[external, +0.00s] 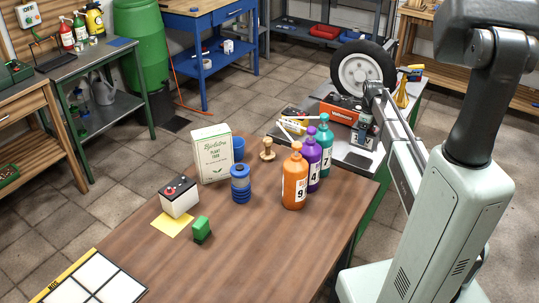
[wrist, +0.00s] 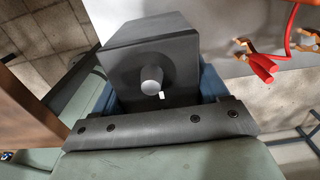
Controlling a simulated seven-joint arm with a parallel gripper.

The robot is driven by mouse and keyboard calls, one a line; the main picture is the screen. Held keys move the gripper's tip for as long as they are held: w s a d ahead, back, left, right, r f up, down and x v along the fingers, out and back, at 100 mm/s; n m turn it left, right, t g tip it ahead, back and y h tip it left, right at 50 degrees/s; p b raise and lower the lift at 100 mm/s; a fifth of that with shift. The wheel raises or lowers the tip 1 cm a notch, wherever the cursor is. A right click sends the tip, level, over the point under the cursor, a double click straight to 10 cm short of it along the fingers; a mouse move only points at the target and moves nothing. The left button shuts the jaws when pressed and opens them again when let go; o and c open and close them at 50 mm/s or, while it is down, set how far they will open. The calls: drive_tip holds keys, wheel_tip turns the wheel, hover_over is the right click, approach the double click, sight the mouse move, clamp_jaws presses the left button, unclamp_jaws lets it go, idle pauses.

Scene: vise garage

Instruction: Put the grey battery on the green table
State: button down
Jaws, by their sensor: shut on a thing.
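In the wrist view, my gripper (wrist: 160,88) is shut on a dark grey block with a short pale round post, which looks like the grey battery (wrist: 140,38). Blue parts show on both sides of it. In the external view, my gripper (external: 365,128) is at the right, over the grey-topped table with green legs (external: 356,158); the block is hard to make out there. I cannot tell whether it touches the tabletop. A different battery (external: 180,200), pale-sided with a black top, stands on the brown table (external: 290,245) by a yellow sheet.
Numbered bottles (external: 295,180) stand at the brown table's edge nearby. Red cable clamps (wrist: 262,66) lie on a pale surface in the wrist view.

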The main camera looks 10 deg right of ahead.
drive_tip(key=shift+f, duration=1.95)
drive_tip(key=shift+f, duration=0.1)
unclamp_jaws()
wheel_tip(320, 180, up, 12)
drive_tip(key=shift+r, duration=0.1)
